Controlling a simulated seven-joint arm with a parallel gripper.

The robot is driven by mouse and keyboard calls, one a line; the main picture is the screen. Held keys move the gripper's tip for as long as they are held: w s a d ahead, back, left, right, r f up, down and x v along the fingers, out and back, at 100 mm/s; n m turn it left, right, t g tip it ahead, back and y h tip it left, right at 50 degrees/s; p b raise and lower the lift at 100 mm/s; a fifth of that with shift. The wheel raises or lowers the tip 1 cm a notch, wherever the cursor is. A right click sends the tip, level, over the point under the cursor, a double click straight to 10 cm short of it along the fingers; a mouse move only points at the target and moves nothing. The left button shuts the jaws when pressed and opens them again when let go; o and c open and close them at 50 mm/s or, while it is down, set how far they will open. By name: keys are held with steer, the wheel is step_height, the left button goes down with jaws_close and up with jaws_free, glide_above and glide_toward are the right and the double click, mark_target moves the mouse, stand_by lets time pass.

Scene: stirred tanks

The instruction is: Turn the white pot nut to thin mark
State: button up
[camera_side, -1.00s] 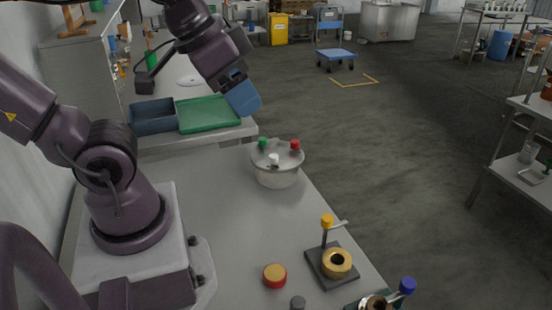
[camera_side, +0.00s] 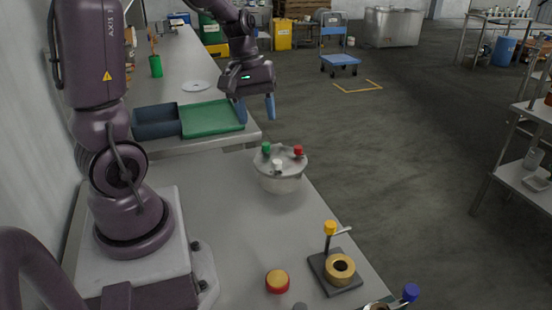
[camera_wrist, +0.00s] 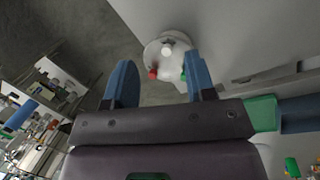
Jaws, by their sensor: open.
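The pot (camera_side: 280,178) is a round light-grey vessel with a lid, standing on the grey bench in the side view. Its lid carries a white nut (camera_side: 277,164), a green nut (camera_side: 266,148) and a red nut (camera_side: 298,150). My gripper (camera_side: 257,108) is open and empty, with blue fingers pointing down, above and behind the pot and well apart from it. In the wrist view the white nut (camera_wrist: 167,50) shows beyond the fingertips, with the red nut (camera_wrist: 153,74) near the left finger. The green nut (camera_wrist: 183,76) is partly hidden by the right finger. The thin mark cannot be made out.
A green tray (camera_side: 212,118) and a dark blue bin (camera_side: 157,122) lie behind the pot. A yellow-topped post with a brass ring (camera_side: 340,268), a red-yellow knob (camera_side: 277,281) and a blue-knobbed fitting (camera_side: 410,292) stand in front. The bench between them is clear.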

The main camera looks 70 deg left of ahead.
mark_target(277, 161)
steer(key=w+a+f+n+t+h, duration=0.1)
steer(key=w+a+f+n, duration=0.15)
steer(key=a+n, duration=0.35)
steer(key=w+a+f+n, duration=0.1)
steer(key=a+f+n, duration=0.2)
steer(key=n, duration=0.4)
steer(key=shift+t, duration=0.3)
steer(key=x, duration=1.2)
steer(key=shift+s+a+f, duration=0.1)
steer(key=shift+f, duration=0.05)
steer(key=c, duration=0.9)
